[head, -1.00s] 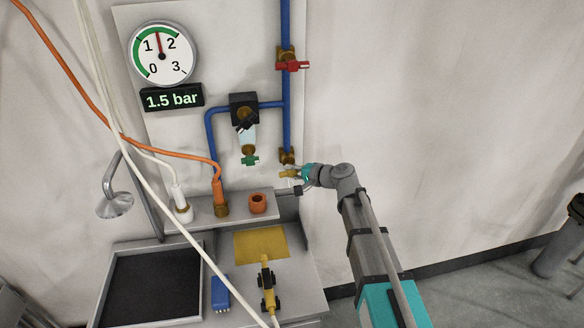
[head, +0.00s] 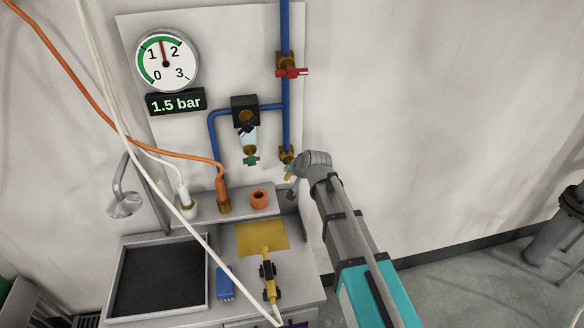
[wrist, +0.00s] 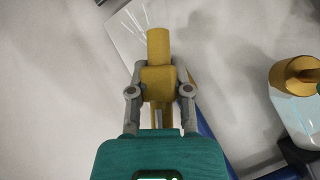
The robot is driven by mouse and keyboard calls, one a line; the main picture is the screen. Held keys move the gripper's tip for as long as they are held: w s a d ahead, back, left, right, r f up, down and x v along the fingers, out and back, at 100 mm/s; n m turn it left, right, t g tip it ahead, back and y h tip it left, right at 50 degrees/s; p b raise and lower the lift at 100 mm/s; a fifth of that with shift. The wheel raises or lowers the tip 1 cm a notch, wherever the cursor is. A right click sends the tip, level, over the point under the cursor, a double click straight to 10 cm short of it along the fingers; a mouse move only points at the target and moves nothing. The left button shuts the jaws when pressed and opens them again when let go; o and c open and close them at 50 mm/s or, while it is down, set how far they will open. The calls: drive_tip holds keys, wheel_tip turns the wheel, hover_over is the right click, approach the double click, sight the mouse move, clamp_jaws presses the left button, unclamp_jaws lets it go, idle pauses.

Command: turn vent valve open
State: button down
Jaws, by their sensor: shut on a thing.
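The vent valve appears to be the brass valve (head: 287,157) at the lower end of the blue vertical pipe. Its small yellow handle (head: 289,173) is below it, partly hidden by my wrist in the head view. My gripper (wrist: 159,88) is shut on the yellow-brass handle (wrist: 158,83) in the wrist view, with a grey finger on each side. Thin white streaks fan out beside the handle's far end. The dial gauge (head: 165,62) reads about 1.5, and the display (head: 176,102) below it shows 1.5 bar.
A red-handled valve (head: 292,72) sits higher on the same pipe. A filter bowl with a green knob (head: 251,160) hangs to the left. An orange cup (head: 259,198) stands on the ledge below. White and orange hoses cross the left side. The wall at right is clear.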

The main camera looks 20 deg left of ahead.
drive_tip(key=shift+s+d+f+n+t+h, duration=0.1)
drive_tip(key=shift+n+t+h, duration=0.8)
drive_tip(key=shift+h, duration=0.7)
drive_tip(key=c, duration=0.5)
unclamp_jaws()
drive_tip(key=shift+c, duration=0.2)
